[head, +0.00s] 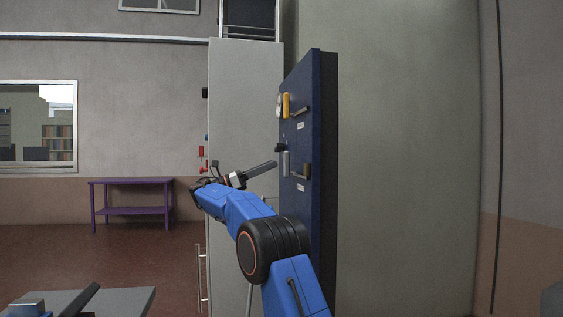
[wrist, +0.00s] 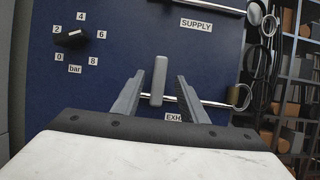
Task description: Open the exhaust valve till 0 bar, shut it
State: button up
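The blue panel (head: 300,70) stands nearly edge-on in the head view and faces me in the wrist view (wrist: 110,90). The grey exhaust valve handle (wrist: 159,75) is upright, across its horizontal pipe (wrist: 215,103), above the EXH label (wrist: 173,117). It also shows in the head view (head: 285,163). My gripper (wrist: 161,76) is open, with one finger on each side of the handle and a visible gap at both. The gauge's black pointer (wrist: 70,38) sits among the marks 0 to 8 bar; its exact reading is unclear.
The yellow supply handle (head: 286,105) is higher on the panel, by the SUPPLY label (wrist: 196,25). A tall grey cabinet (head: 240,90) stands behind the panel. A purple table (head: 132,182) is far left. Shelves (wrist: 290,90) appear at the right of the wrist view.

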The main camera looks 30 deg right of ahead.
aim_at(284, 159)
jog(key=shift+x, duration=3.05)
grip_shut()
